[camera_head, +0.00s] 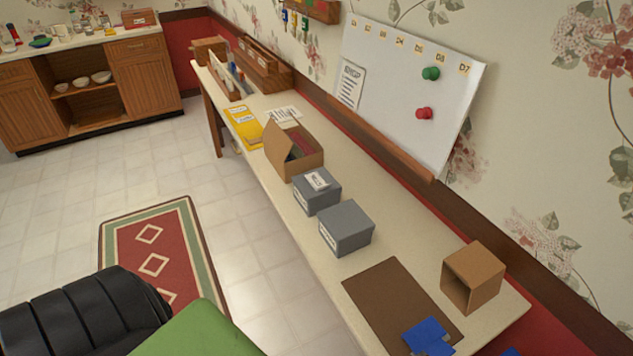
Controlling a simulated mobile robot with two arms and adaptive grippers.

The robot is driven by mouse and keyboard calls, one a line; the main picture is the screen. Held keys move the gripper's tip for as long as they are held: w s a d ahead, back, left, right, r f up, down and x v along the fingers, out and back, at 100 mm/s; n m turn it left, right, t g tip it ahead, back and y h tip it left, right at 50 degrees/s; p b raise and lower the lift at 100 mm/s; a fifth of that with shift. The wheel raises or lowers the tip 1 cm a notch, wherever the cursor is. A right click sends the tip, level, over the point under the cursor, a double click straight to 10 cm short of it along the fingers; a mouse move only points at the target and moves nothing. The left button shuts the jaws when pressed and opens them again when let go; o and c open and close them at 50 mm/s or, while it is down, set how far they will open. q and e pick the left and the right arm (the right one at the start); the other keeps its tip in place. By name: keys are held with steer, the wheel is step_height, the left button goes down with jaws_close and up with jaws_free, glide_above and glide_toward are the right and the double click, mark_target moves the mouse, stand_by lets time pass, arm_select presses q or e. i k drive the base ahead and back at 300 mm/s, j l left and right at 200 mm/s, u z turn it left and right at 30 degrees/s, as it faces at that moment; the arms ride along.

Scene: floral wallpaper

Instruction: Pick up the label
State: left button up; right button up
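A small white label (317,180) with dark print lies on top of the farther grey box (317,191), on the long cream table (400,251). The nearer grey box (346,228) has a white strip on its front face. A white sheet with dark bar-like marks (283,115) lies farther back on the table. I cannot tell which of these is the task's label. Neither of my grippers shows in the head view.
An open cardboard box (293,150) and a yellow envelope (243,126) are farther along the table. A brown mat (388,299), a blue item (428,336) and an open brown box (474,276) are at the near end. A whiteboard (400,90) stands behind.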

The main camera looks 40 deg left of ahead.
mark_target(243, 108)
steer(key=u, duration=1.75)
